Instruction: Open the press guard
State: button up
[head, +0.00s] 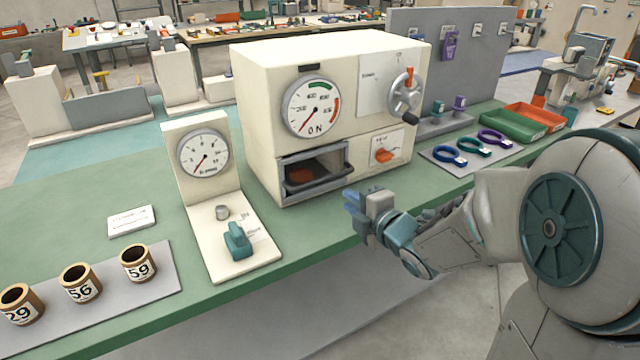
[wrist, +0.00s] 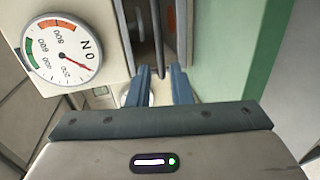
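The press is a large cream box (head: 255,115) on the green bench. Its guard (head: 318,183) is a dark-framed panel with a bar handle across the low opening at the front; something orange shows behind it. The guard appears shut, though its exact position is hard to tell. In the wrist view the dark handle bar (wrist: 157,35) runs down from the top edge, its lower end lined up with the gap between my fingertips. My gripper (head: 352,200) is in front and to the right of the guard, apart from it. Its blue fingers (wrist: 160,72) are open and empty.
The press also carries a gauge (head: 311,104), a handwheel (head: 404,95) and an orange knob (head: 385,155). A smaller gauge stand (head: 203,155) with a teal lever (head: 238,240) stands to the left. Ring-shaped tools (head: 449,156) lie to the right. The bench front between is clear.

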aim_at(319, 182)
jog(key=p+x, duration=0.1)
jog(key=x, duration=1.3)
jog(key=shift+s+a+r, duration=0.15)
jog(key=shift+a+r, duration=0.05)
jog(key=shift+c, duration=0.3)
grip_shut()
